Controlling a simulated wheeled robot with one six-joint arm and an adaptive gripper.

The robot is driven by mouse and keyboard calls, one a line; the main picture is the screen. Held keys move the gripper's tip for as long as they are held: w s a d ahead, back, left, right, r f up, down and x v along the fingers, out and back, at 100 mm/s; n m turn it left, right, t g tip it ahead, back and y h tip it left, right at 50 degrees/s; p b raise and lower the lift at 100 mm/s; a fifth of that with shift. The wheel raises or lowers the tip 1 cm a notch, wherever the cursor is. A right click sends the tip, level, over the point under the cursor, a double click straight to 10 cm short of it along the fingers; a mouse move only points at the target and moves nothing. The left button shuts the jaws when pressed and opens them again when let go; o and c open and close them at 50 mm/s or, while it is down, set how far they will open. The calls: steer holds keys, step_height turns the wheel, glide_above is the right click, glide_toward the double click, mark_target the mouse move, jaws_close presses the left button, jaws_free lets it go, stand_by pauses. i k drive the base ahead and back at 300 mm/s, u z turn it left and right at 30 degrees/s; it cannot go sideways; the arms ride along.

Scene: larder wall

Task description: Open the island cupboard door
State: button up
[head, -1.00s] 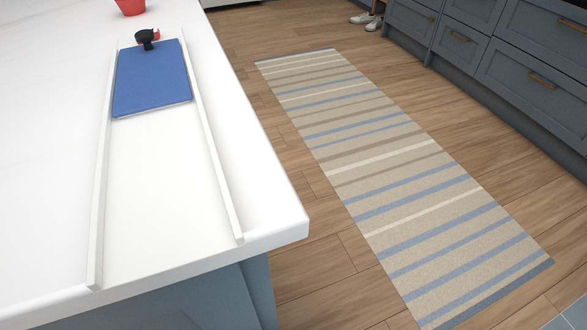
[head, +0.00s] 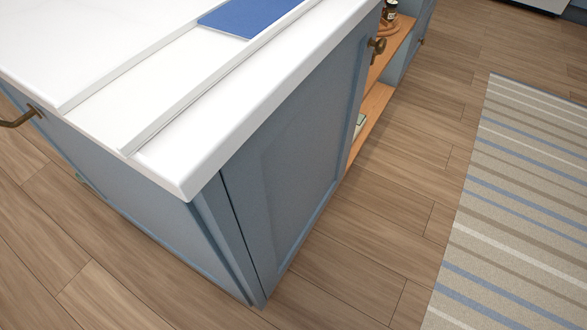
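The island's blue-grey cupboard door (head: 300,145) is on the island's right side, below the white countertop (head: 235,95). It looks shut, with a dark narrow gap along its near edge. A round bronze knob (head: 377,45) sits high near its far edge. My gripper is not in view.
Beyond the door are open wooden shelves (head: 372,115) with a jar (head: 389,13) on top. A blue board (head: 248,16) and white rails lie on the countertop. A bronze handle (head: 18,118) juts from the island's left face. Bare wood floor lies between the island and the striped rug (head: 520,200).

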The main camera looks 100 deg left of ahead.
mark_target(279, 182)
steer(key=u, duration=3.25)
steer(key=k, duration=1.3)
steer(key=z, duration=0.8)
steer(key=i, duration=1.8)
steer(key=u, duration=0.45)
